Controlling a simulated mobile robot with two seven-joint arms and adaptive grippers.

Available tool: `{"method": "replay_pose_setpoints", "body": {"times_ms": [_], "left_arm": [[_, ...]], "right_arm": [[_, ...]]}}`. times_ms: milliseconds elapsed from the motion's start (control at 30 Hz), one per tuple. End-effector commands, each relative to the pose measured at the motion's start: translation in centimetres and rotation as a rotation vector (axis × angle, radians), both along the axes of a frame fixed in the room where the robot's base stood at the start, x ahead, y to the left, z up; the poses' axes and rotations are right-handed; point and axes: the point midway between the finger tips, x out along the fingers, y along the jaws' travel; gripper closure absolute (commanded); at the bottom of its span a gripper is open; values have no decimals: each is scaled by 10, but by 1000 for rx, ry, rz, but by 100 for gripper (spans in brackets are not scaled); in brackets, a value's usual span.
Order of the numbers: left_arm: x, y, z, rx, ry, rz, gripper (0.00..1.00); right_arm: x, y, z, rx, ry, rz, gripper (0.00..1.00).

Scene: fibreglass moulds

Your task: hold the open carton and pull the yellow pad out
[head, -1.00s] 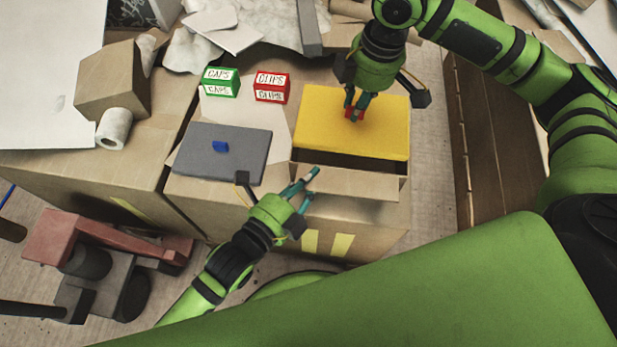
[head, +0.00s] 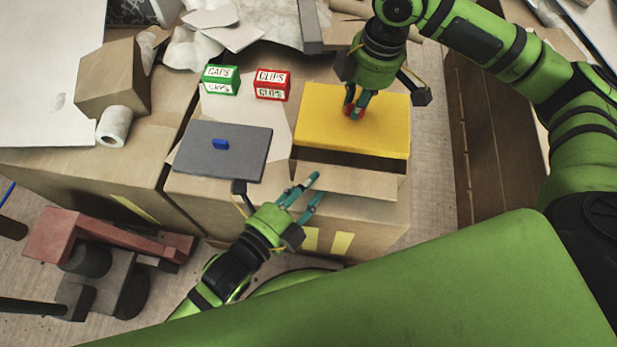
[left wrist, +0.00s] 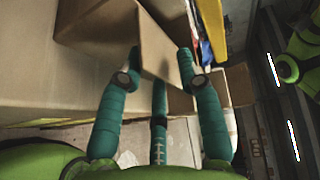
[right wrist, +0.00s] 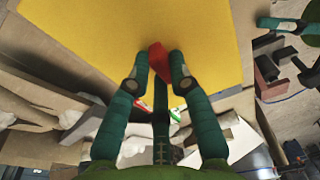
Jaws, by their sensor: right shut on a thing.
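The yellow pad (head: 385,130) lies level in the mouth of the open carton (head: 375,230), with a dark gap along its near edge. A red tab (right wrist: 157,58) stands on the pad. My right gripper (head: 354,110) is shut on the red tab from above; the fingers partly hide it. The carton's near flap (head: 355,181) is folded outward. My left gripper (head: 316,186) is open at the flap's left end. In the left wrist view its fingertips (left wrist: 163,62) stand either side of a cardboard flap (left wrist: 158,48); I cannot tell whether they touch it.
A grey lid-like panel (head: 250,158) with a blue tab (head: 220,144) lies left of the carton. A green CAPS box (head: 220,80) and a red CLIPS box (head: 271,85) stand behind. A paper roll (head: 114,126) and a small cardboard box (head: 112,80) are farther left.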

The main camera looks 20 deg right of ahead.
Motion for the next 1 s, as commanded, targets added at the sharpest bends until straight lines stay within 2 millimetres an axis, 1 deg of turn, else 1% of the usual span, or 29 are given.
{"method": "replay_pose_setpoints", "body": {"times_ms": [733, 833, 1000], "left_arm": [[-55, 26, 0, -2, 3, 1, 65], [-60, 29, 0, -1, 2, 0, 65], [-62, 30, 1, -2, 1, 0, 65]], "right_arm": [[0, 0, 0, 0, 0, 0, 100], [0, 0, 0, 0, 0, 0, 100], [0, 0, 0, 0, 0, 0, 100]]}}
